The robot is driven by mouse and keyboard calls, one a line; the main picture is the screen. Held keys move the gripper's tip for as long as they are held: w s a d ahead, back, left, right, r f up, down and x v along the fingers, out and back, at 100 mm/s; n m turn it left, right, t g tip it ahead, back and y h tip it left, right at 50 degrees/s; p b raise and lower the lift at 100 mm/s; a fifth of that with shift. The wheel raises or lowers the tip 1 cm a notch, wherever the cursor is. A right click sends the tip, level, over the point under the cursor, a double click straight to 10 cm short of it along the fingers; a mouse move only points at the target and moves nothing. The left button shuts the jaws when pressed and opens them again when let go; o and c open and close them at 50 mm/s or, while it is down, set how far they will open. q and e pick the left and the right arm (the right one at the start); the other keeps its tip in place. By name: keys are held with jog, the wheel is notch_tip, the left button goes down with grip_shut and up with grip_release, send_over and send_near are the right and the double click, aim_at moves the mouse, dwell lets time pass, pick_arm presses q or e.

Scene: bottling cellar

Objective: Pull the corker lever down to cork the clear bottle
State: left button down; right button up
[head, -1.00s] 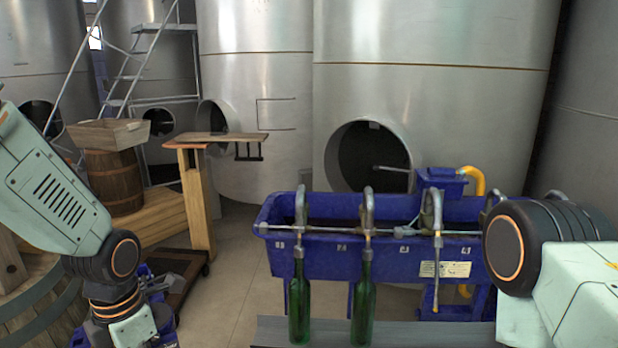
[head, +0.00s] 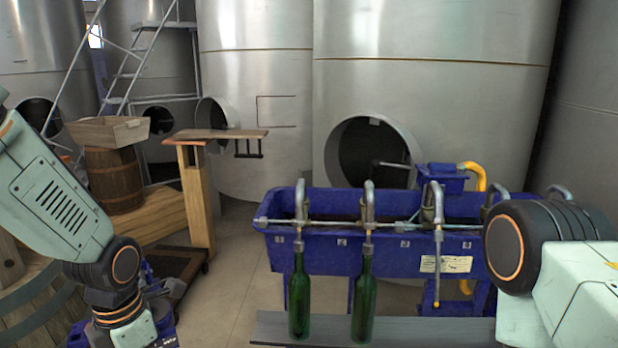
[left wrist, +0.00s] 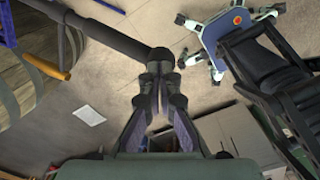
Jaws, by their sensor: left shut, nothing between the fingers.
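In the left wrist view my left gripper (left wrist: 160,64) is shut and empty, its fingertips together. A thick dark bar (left wrist: 105,33) runs in from the upper left and its end lies right by the fingertips; it may be the corker lever, but I cannot be sure, nor tell whether they touch. In the head view my left arm comes down at the left and its gripper is out of sight below the frame. A blue frame part (head: 160,300) shows partly behind that wrist; I cannot tell whether it is the corker. I see no clear bottle. My right gripper is out of view.
Two green bottles (head: 300,300) (head: 363,302) stand under the spouts of the blue filler trough (head: 320,250). A barrel (head: 113,180) carries a wooden crate (head: 108,131). A wooden stand (head: 197,200) is behind my left arm. Floor is open left of the trough.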

pick_arm(q)
jog(key=shift+s+d+f+b, duration=0.15)
jog(key=shift+f+b, duration=0.1)
jog(key=shift+f, duration=0.35)
jog(key=shift+s+f+b, duration=0.15)
jog(key=shift+f+b, duration=0.1)
jog(key=shift+f, duration=0.3)
jog(key=shift+s, duration=0.1)
jog(key=shift+d+f+b, duration=0.1)
jog(key=shift+f+b, duration=0.75)
jog(key=shift+f, duration=0.5)
jog(key=shift+f, duration=0.1)
